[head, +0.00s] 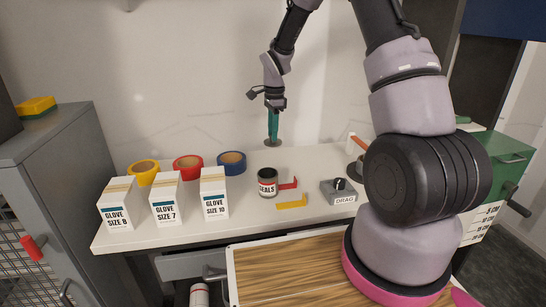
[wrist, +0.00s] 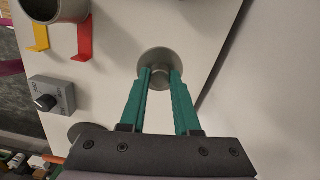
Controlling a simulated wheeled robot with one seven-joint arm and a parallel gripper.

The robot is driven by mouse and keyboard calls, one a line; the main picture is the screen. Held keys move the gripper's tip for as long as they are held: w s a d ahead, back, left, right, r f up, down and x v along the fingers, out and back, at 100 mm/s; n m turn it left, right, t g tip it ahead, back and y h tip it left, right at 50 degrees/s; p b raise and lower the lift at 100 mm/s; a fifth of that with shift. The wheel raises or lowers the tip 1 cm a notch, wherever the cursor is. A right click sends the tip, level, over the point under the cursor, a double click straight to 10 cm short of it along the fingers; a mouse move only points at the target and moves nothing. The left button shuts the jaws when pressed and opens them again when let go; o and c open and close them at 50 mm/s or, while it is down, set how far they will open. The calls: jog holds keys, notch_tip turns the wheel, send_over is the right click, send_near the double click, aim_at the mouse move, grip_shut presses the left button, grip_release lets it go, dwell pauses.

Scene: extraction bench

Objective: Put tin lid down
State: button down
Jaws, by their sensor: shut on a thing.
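My gripper (head: 272,126) reaches down at the back of the white bench with its green fingers. In the wrist view, my gripper (wrist: 160,76) is shut on the knob of the round metal tin lid (wrist: 160,57). The lid also shows in the head view (head: 272,142) as a small disc under the fingertips, at or very near the bench top; I cannot tell whether it touches. The open tin labelled SEALS (head: 267,183) stands nearer the front. It also shows at the top left of the wrist view (wrist: 55,8).
Red (head: 288,184) and yellow (head: 291,202) brackets lie by the tin. Glove boxes (head: 165,198) and tape rolls (head: 188,167) fill the left. The bench around the lid is clear; the wall is close behind.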

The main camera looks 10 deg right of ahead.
aim_at(273, 143)
notch_tip(273, 143, down, 8)
jog(key=shift+r, duration=0.25)
jog(key=shift+f, duration=0.1)
jog(key=c, duration=0.6)
grip_release()
jog(key=shift+c, duration=0.2)
